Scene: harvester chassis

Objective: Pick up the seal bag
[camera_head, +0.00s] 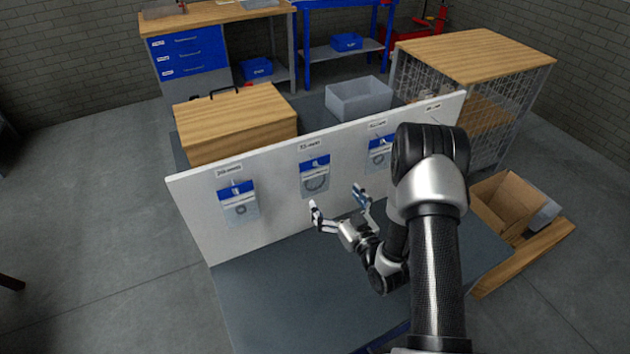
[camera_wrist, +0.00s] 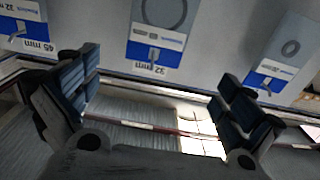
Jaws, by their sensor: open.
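Three clear seal bags with blue headers hang on a white upright panel (camera_head: 270,190). The left bag (camera_head: 238,205) and the middle bag (camera_head: 315,178) are in plain view, each with a ring inside. The right bag (camera_head: 380,155) is partly hidden by my arm. In the wrist view, which looks inverted, the middle bag (camera_wrist: 160,28) is under a 32 mm label, with one bag (camera_wrist: 22,14) under a 45 mm label at left and another (camera_wrist: 283,52) at right. My gripper (camera_head: 337,199) is open and empty in front of the panel, apart from the middle bag. Its spread fingers also frame the wrist view (camera_wrist: 158,85).
A dark grey tabletop (camera_head: 290,305) extends in front of the panel. Behind it are a wooden box (camera_head: 235,115) and a grey bin (camera_head: 358,97). A cardboard box (camera_head: 505,200) and a wire cage (camera_head: 510,95) stand at right.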

